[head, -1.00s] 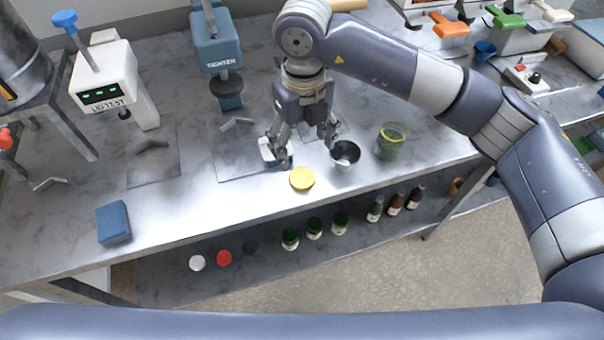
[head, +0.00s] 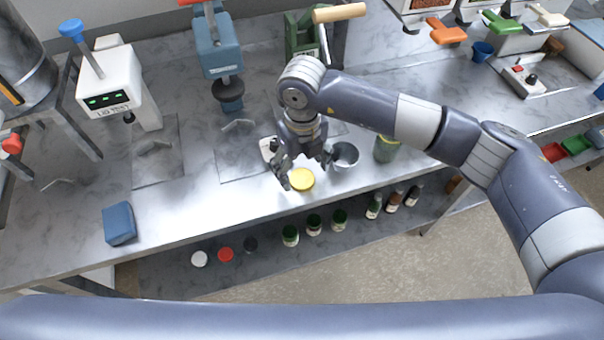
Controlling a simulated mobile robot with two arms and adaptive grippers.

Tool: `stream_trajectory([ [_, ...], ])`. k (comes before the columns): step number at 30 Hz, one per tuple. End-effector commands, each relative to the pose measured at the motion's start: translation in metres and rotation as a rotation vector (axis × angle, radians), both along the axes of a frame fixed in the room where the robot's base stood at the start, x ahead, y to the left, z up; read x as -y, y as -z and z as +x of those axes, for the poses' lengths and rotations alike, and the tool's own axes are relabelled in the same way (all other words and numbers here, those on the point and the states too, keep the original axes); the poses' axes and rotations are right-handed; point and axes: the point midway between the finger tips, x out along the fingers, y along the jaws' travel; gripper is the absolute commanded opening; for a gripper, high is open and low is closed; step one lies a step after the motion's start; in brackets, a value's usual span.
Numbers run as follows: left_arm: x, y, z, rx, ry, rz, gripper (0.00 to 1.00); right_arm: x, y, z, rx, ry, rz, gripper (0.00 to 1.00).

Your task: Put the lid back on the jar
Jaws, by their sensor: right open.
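A round yellow lid (head: 301,180) lies flat on the grey marbled counter near its front edge. A green glass jar (head: 386,149) stands upright to the right of the lid, partly behind my right arm. My right gripper (head: 304,172) is open and over the lid, with one finger at the lid's left and the other at its upper right. I cannot tell whether the fingers touch the lid. My left gripper is not in view.
A metal cup (head: 344,155) stands between lid and jar, close to the right finger. A small white object (head: 268,148) is just behind the left finger. A blue block (head: 119,223) lies at left. Bottles (head: 373,206) and jars (head: 290,236) stand on the lower shelf.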

Motion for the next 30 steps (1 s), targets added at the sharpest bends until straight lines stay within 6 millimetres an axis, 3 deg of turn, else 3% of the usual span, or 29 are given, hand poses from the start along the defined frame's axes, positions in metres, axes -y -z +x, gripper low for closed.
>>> stream_trajectory([
  [1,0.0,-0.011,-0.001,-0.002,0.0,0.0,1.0,0.0,0.004,0.0,-0.005,0.002,-0.001,0.72],
  [6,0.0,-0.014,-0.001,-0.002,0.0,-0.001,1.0,-0.001,0.025,0.0,-0.001,0.0,0.0,0.72],
  [17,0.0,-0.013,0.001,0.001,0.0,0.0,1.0,-0.001,0.028,0.001,0.0,-0.001,0.001,0.72],
  [24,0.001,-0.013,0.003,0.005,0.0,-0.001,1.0,-0.001,0.028,0.001,0.0,0.0,0.001,0.37],
  [30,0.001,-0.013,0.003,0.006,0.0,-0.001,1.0,-0.001,0.028,0.001,0.0,0.0,0.001,0.38],
])
